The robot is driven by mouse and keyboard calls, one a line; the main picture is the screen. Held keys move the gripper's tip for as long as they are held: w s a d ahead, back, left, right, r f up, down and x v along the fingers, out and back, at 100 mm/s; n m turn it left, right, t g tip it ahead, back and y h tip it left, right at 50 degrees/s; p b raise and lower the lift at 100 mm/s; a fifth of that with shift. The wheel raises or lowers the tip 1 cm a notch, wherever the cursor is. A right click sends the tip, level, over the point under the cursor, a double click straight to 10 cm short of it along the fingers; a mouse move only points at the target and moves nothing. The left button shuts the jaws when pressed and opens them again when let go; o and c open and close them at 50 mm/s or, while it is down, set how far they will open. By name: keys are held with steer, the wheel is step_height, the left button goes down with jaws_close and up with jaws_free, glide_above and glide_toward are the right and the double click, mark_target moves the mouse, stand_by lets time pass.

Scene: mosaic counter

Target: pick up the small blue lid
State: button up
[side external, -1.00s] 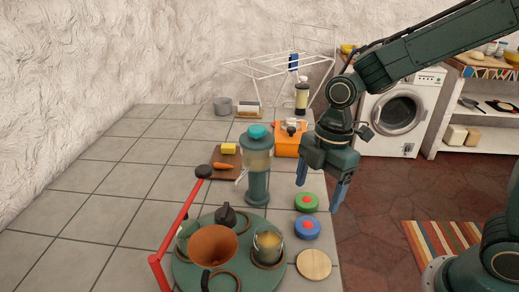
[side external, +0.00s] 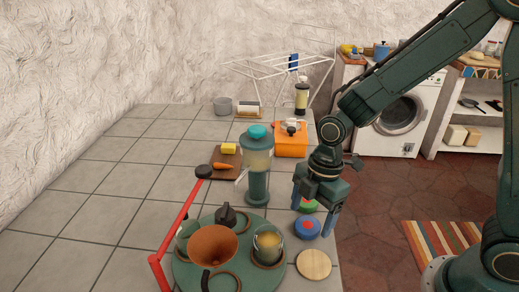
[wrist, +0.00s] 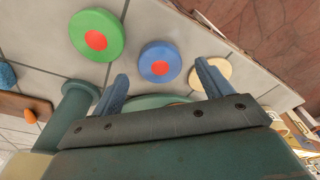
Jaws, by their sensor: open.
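The small blue lid (side external: 307,227) lies flat on the tiled counter, a blue disc with a red centre. It also shows in the wrist view (wrist: 160,62), just beyond and between my two fingers. My gripper (side external: 311,231) is open and empty above the lid, with its blue fingers pointing down; it also shows in the wrist view (wrist: 160,82). A green lid (side external: 308,206) with a red centre lies just behind the blue one, partly hidden by my gripper in the side view. It is fully visible in the wrist view (wrist: 97,35).
A round wooden disc (side external: 314,264) lies in front of the blue lid. A green round tray (side external: 188,275) with a brown bowl (side external: 212,247) and a glass jar (side external: 267,243) stands to the left. A tall teal grinder (side external: 258,165) stands back left. The counter's right edge is close.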

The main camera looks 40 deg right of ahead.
steer(key=shift+a+f, duration=0.15)
steer(key=shift+f, duration=0.9)
steer(key=c, duration=1.1)
